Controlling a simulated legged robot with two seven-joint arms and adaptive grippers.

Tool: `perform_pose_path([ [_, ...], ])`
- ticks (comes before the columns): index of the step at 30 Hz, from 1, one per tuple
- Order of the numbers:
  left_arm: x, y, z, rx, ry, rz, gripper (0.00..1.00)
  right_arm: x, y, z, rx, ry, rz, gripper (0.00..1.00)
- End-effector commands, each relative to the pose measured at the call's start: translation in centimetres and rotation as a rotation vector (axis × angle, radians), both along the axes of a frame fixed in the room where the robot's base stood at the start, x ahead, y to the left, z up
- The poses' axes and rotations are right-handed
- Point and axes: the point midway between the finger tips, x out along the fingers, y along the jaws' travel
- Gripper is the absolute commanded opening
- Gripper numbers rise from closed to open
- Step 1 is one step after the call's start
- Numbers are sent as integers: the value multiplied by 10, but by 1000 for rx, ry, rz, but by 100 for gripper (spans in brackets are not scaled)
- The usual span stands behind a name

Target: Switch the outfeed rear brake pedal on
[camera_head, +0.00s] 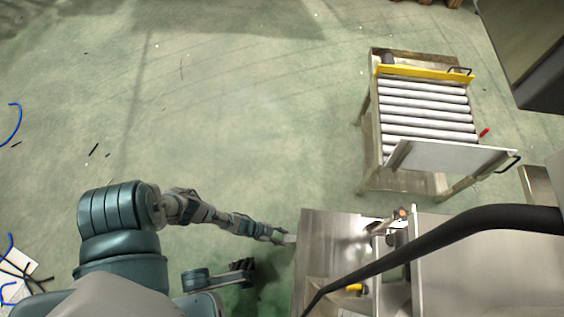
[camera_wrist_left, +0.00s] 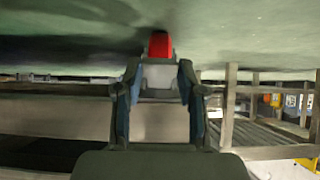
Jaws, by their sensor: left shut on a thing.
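My left gripper (camera_head: 284,238) is at the left edge of a steel table, low in the head view. In the left wrist view its two fingers (camera_wrist_left: 158,92) are closed on a grey block with a red end (camera_wrist_left: 159,45). I cannot tell whether this piece is a brake pedal. A small red piece (camera_head: 484,132) sticks out at the right side of the roller cart (camera_head: 428,112), far from my left gripper. It may be a pedal; its position is too small to read.
The steel table (camera_head: 325,240) stands right of my left gripper. A black curved bar (camera_head: 440,228) crosses above it. A dark machine (camera_head: 530,50) is at the upper right. The green floor (camera_head: 230,110) left of the cart is mostly clear. Blue cables (camera_head: 14,125) lie at the far left.

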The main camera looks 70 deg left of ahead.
Motion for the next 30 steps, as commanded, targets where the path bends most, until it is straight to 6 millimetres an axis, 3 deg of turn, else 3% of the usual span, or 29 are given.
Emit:
perform_pose_path([
  [18, -1, 2, -4, -12, -32, 2, 4, 1, 0, -1, -1, 4, 0, 57],
  [19, -1, 2, -4, -12, -32, 2, 42, 1, 0, -1, -1, 4, 0, 57],
  [22, -1, 2, -4, -12, -33, 2, 65, 1, 0, -1, -1, 4, 0, 57],
  [30, -1, 1, -4, -14, -34, 1, 65, 1, 1, -1, -5, 0, 1, 57],
])
